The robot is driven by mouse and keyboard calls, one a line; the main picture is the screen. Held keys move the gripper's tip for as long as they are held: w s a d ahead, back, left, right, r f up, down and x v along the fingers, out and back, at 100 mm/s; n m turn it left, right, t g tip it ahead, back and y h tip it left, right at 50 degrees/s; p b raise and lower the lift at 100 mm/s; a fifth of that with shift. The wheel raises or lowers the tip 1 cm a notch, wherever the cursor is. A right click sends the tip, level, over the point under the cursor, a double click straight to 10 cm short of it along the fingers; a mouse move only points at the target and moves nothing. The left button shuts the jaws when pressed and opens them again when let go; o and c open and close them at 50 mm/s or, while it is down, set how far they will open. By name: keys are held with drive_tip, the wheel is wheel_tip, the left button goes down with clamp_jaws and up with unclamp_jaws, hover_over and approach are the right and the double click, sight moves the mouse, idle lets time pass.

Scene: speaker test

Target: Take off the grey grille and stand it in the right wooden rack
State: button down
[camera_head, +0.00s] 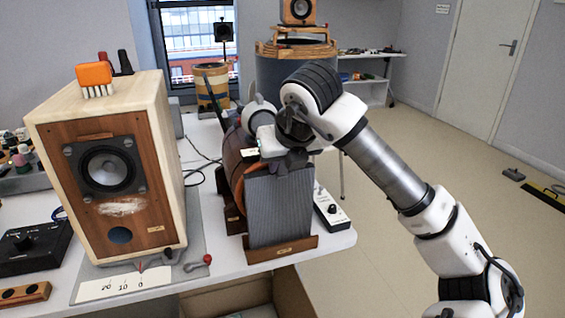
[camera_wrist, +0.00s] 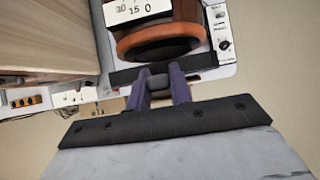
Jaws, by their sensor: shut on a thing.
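The grey grille (camera_head: 280,208) is an upright ribbed panel in the head view. Its lower edge is behind the front lip of the right wooden rack (camera_head: 262,255), at the table's front right; whether it bears on the rack's floor is hidden. My gripper (camera_head: 284,158) is above the grille and shut on its top edge. In the wrist view my gripper (camera_wrist: 160,82) has its purple fingers on the grille's dark top edge (camera_wrist: 125,76). The wooden speaker (camera_head: 160,130) stands to the left with its front uncovered, showing a driver cone and a pale smear.
A brown drum-like thing with an orange rim (camera_wrist: 150,42) is close behind the grille. A black-and-white control box (camera_head: 332,212) is to the right. An orange brush (camera_head: 94,76) sits on the speaker. A scale card (camera_head: 122,285) lies in front of it.

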drive_tip(key=shift+f+b, duration=0.85)
idle(0.7)
drive_tip(key=c, duration=1.2)
unclamp_jaws()
drive_tip(key=shift+o, duration=0.2)
